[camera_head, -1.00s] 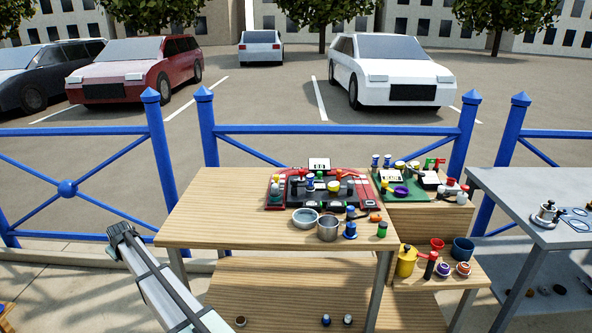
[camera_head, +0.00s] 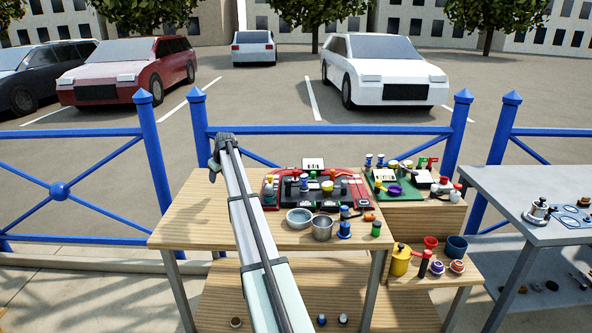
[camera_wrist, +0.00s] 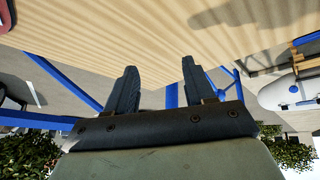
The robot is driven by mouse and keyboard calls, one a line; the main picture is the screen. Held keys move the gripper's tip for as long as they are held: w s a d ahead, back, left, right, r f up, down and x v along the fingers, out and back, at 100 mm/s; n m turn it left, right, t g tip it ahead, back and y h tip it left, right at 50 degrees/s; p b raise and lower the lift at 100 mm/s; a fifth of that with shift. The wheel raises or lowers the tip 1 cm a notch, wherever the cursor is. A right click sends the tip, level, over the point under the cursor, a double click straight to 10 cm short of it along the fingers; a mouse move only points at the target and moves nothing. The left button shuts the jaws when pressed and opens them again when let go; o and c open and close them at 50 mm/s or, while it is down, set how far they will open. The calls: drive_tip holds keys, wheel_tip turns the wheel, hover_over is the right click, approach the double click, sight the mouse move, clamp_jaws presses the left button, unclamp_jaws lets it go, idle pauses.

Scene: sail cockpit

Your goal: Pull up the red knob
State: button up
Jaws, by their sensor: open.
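A black control board with a red border (camera_head: 272,203) lies on the wooden table and carries several small knobs and switches, among them a yellow knob (camera_head: 327,187). The knobs are small, and I cannot tell for sure which is the red knob. A small red-topped piece (camera_head: 443,180) shows by the green board to the right. My gripper (camera_head: 214,160) is above the table's far left side, left of the board and apart from it. In the wrist view my gripper (camera_wrist: 158,65) is open and empty, its two dark fingers spread. The board's red corner (camera_wrist: 5,15) shows at upper left there.
A grey bowl (camera_head: 299,218) and a metal pot (camera_head: 322,229) stand before the board. The green board (camera_head: 378,190) sits to the right, with a yellow pot (camera_head: 400,260) below. A blue fence (camera_head: 300,130) runs behind. The table's left part (camera_head: 190,215) is bare.

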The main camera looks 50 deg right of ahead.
drive_tip(key=s+d+r+m, duration=0.1)
drive_tip(key=s+d+r, duration=0.3)
drive_tip(key=d, duration=0.5)
drive_tip(key=s+d+r, duration=0.3)
drive_tip(key=s+d, duration=0.3)
drive_tip(key=d, duration=0.3)
drive_tip(key=g, duration=0.1)
approach(296, 171)
drive_tip(key=shift+g+y, duration=0.3)
drive_tip(key=shift+y, duration=0.1)
drive_tip(key=x, duration=0.6)
drive_tip(key=w+d+x, duration=0.1)
drive_tip(key=x, duration=0.1)
drive_tip(key=shift+w+f, duration=0.15)
drive_tip(key=shift+w, duration=0.05)
clamp_jaws()
